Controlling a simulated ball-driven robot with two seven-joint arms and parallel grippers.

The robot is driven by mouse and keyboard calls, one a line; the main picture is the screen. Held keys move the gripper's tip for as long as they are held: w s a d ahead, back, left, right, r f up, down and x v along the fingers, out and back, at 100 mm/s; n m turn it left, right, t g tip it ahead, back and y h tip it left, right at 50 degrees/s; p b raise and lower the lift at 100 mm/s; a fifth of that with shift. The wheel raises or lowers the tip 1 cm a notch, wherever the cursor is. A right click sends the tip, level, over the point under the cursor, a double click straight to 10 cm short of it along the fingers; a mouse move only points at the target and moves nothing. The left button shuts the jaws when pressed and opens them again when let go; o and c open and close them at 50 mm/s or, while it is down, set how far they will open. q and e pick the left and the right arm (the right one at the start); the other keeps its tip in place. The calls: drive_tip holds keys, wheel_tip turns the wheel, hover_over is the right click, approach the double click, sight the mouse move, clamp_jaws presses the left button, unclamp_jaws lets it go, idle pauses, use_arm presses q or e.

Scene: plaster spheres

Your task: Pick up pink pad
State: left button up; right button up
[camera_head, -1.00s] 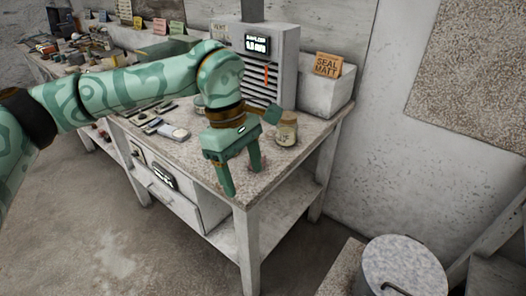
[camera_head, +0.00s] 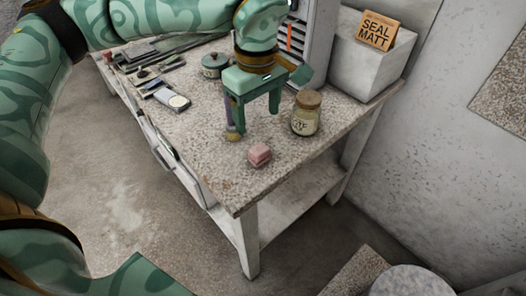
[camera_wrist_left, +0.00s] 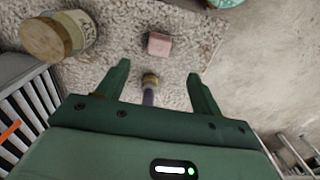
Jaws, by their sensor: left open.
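The pink pad (camera_head: 259,154) is a small pink block lying on the speckled bench top (camera_head: 215,165) near its front corner. My left gripper (camera_head: 256,118) points down with its fingers apart and empty, behind the pad in the head view. In the left wrist view the pad (camera_wrist_left: 159,43) lies beyond the fingertips of the gripper (camera_wrist_left: 158,72), roughly centred between them and not touched.
A lidded jar (camera_head: 305,113) stands right of the gripper. A small purple-handled tool (camera_wrist_left: 150,88) with a brass end lies by the fingers. A lidded pot (camera_head: 214,66), flat tools and a white box (camera_head: 365,60) are farther back. The bench corner in front is bare.

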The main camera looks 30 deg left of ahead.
use_arm(q)
drive_tip(key=b, duration=0.2)
hover_over(259, 148)
wheel_tip(259, 148, down, 6)
drive_tip(key=shift+r, duration=0.1)
drive_tip(key=shift+f, duration=0.35)
wheel_tip(259, 148, down, 5)
drive_tip(key=shift+f+b, duration=0.1)
drive_tip(key=shift+b, duration=1.15)
drive_tip(key=shift+r, duration=0.2)
drive_tip(key=shift+c, duration=0.6)
drive_tip(key=c, duration=0.9)
use_arm(e)
drive_tip(key=f, duration=0.1)
drive_tip(key=s+f, duration=0.1)
drive_tip(key=f, duration=0.2)
drive_tip(key=shift+s+a+f, duration=0.15)
drive_tip(key=shift+s+f, duration=0.1)
